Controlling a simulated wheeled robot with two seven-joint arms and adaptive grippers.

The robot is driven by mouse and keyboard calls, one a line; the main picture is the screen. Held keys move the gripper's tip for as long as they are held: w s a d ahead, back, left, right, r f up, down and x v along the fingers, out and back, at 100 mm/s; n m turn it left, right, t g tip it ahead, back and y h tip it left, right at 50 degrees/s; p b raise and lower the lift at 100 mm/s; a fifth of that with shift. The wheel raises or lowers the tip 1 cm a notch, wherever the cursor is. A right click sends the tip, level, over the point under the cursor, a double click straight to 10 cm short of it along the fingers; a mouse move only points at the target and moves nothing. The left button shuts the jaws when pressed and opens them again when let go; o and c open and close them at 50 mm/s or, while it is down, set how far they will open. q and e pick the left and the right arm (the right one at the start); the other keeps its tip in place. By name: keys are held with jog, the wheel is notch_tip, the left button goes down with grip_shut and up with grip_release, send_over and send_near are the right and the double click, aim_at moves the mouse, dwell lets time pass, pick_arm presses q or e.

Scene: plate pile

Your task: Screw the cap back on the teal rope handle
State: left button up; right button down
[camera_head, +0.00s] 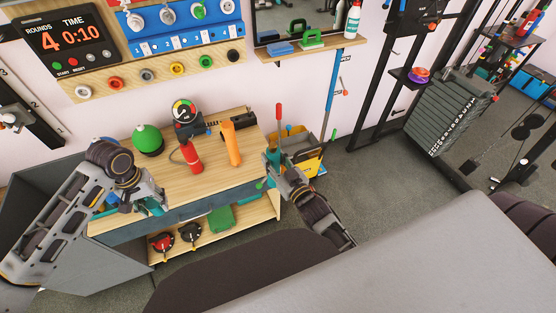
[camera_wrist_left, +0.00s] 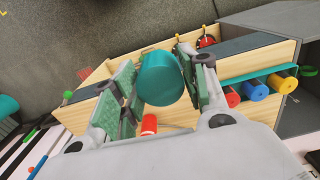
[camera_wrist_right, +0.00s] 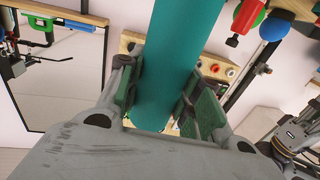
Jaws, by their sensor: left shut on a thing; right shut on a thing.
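My left gripper (camera_head: 152,203) is above the left end of the wooden bench and shut on a short teal cylinder, apparently the cap (camera_wrist_left: 162,78). Its round end faces the left wrist camera, between the two green-padded fingers. My right gripper (camera_head: 272,170) is beyond the bench's right end, shut on a long teal cylinder, the rope handle (camera_wrist_right: 172,65). The handle runs up out of the right wrist view. In the head view the handle is mostly hidden, so I cannot see its open end. Cap and handle are well apart.
On the bench (camera_head: 235,188) stand a green ball weight (camera_head: 148,139), a red cylinder (camera_head: 192,157), an orange cylinder (camera_head: 231,144) and a dial gauge (camera_head: 184,112). A yellow bin (camera_head: 308,165) stands behind my right gripper. The air between the grippers, over the bench front, looks clear.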

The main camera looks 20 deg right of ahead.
jog(key=w+a+r+n+g+y, duration=0.1)
jog(key=a+r+n+g+y, duration=0.2)
jog(key=a+r+n+y, duration=0.2)
jog(key=shift+a+r+n+g+y, duration=0.4)
jog(key=shift+a+r+y, duration=1.25)
jog(key=shift+a, duration=1.75)
